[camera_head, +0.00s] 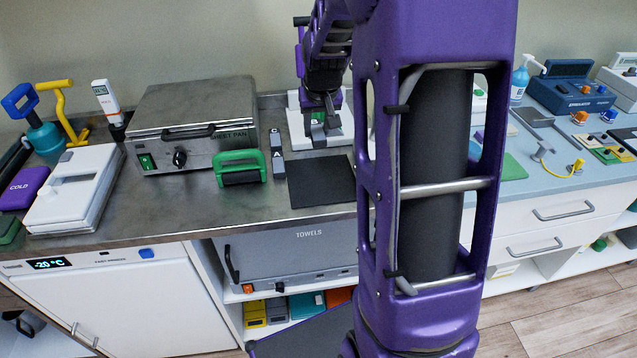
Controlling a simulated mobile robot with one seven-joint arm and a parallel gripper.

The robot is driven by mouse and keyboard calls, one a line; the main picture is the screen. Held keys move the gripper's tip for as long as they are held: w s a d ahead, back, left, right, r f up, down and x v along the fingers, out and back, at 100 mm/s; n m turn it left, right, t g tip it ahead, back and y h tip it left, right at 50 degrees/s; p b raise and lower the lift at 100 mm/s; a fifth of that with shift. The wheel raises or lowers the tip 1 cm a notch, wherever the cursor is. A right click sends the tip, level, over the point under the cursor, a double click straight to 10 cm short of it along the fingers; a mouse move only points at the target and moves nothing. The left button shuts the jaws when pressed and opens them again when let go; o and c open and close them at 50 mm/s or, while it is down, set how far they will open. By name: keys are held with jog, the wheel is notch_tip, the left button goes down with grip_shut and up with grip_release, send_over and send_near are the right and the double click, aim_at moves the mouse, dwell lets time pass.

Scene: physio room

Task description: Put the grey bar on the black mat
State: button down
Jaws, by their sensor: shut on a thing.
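The black mat (322,183) lies flat on the steel counter, right of the green-handled tool, and its right edge is close to my purple column. My gripper (320,118) points down behind the mat's far edge, in front of a white device. It is shut on a small grey piece (318,137), which looks like the grey bar. The piece shows just below the fingers, and part of it is hidden by them. The mat's visible surface is bare. I cannot tell the exact height of the piece above the counter.
A steel sheet pan heater (192,118) is further left. The white device (345,125) stands behind the mat. My column blocks the view to the right.

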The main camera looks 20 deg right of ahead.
aim_at(321, 176)
jog(key=shift+s+d+f, duration=0.1)
jog(key=shift+s+f, duration=0.15)
jog(key=shift+s, duration=0.35)
jog(key=shift+s+f, duration=0.2)
jog(key=shift+s, duration=0.4)
notch_tip(321, 176, down, 10)
jog(key=shift+s+r+b, duration=0.1)
jog(key=shift+b, duration=0.6)
jog(key=shift+f, duration=0.25)
jog(key=c, duration=0.5)
grip_release()
jog(key=shift+r, duration=0.45)
jog(key=p+v, duration=0.1)
jog(key=v, duration=1)
jog(key=shift+s+r, duration=0.2)
jog(key=shift+r, duration=0.05)
